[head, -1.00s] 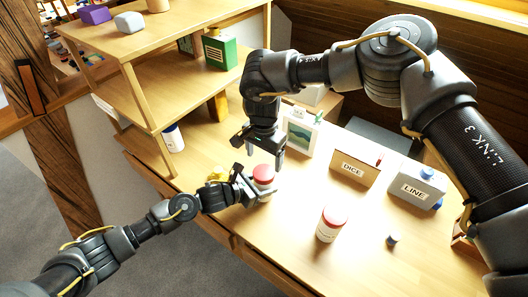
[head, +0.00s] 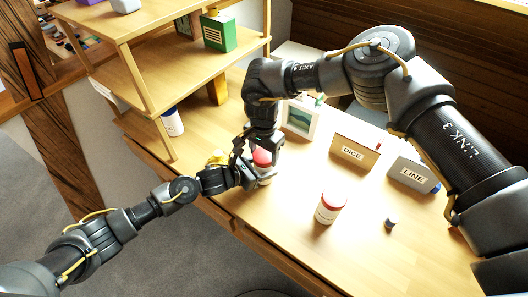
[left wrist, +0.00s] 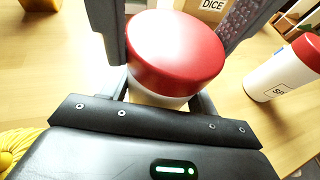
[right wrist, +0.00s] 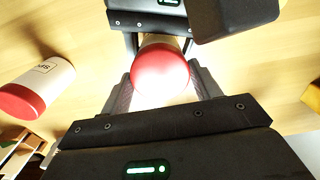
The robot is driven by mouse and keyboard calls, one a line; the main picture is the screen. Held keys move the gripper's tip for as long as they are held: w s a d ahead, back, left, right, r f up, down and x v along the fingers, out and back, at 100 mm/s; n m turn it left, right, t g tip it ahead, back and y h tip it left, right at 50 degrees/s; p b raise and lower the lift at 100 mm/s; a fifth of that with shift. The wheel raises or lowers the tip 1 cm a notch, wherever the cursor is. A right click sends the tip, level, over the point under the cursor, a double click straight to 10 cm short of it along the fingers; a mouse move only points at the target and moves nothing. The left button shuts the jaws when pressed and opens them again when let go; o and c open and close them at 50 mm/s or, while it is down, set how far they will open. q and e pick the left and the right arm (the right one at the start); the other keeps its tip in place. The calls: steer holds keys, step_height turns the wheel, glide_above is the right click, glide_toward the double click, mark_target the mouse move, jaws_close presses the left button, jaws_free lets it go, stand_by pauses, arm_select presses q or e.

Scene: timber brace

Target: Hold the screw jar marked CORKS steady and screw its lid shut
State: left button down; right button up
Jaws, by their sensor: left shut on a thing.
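The jar (head: 266,180) stands on the table with a red lid (head: 262,157) on top; its label is hidden, so I cannot read CORKS. My left gripper (head: 256,178) is shut around the jar's pale body, just below the lid, as the left wrist view shows the red lid (left wrist: 176,50) between its fingers. My right gripper (head: 262,150) points down over the lid. In the right wrist view its open fingers stand on either side of the lid (right wrist: 160,70), with small gaps showing. Whether the lid sits fully down is not clear.
Another white jar with a red lid (head: 330,207) stands to the right.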

steer(key=c, duration=0.6)
steer(key=shift+o, duration=0.2)
steer(key=m, duration=1.3)
steer(key=o, duration=1.1)
steer(key=shift+r, duration=0.1)
steer(key=shift+r, duration=2.15)
